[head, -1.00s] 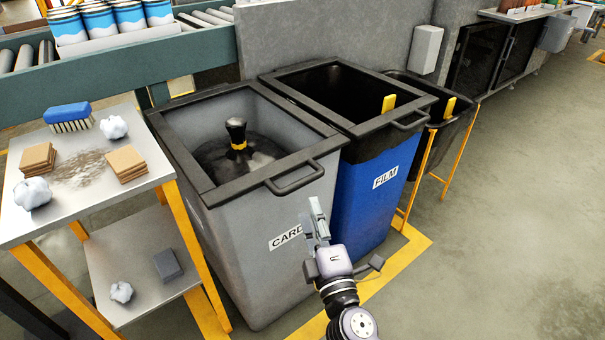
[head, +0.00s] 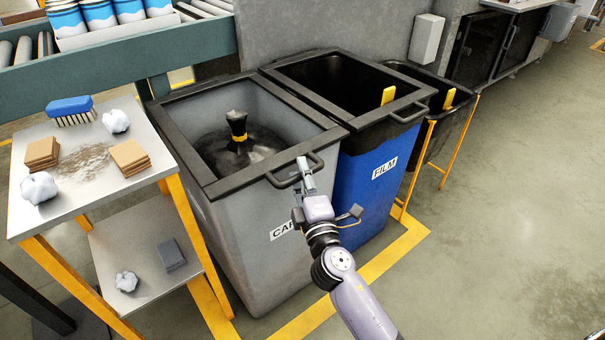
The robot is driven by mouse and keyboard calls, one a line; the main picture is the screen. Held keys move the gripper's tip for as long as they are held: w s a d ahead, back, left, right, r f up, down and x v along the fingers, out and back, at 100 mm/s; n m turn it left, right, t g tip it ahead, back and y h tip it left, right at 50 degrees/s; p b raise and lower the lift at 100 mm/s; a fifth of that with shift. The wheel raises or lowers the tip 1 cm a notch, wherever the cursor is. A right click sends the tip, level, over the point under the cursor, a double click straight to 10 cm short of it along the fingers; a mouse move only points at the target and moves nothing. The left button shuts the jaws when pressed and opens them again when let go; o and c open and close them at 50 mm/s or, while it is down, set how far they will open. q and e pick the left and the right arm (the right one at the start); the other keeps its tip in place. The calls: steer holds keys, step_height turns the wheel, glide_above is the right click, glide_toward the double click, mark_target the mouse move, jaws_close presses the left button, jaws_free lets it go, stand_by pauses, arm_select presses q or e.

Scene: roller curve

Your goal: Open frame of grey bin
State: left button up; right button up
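The grey bin (head: 232,235) stands beside the work table, its CARD label partly hidden by my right arm. Its dark square frame (head: 201,165) lies flat on the rim, around an open middle. A looped handle (head: 276,182) sticks out from the frame's front edge. Inside the bin is a black sack (head: 237,148), its gathered neck tied with a yellow band. My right gripper (head: 304,169) is at the right part of the handle and overlaps it in the picture. Contact and finger gap cannot be made out. My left gripper is not in view.
A blue FILM bin (head: 367,190) stands close on the right, with another dark bin (head: 452,125) beyond. The table (head: 150,167) at left holds a brush, cardboard pieces and crumpled white balls. A conveyor (head: 130,57) runs behind. Floor at right is clear.

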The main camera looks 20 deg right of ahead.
jaws_close()
stand_by(0.6)
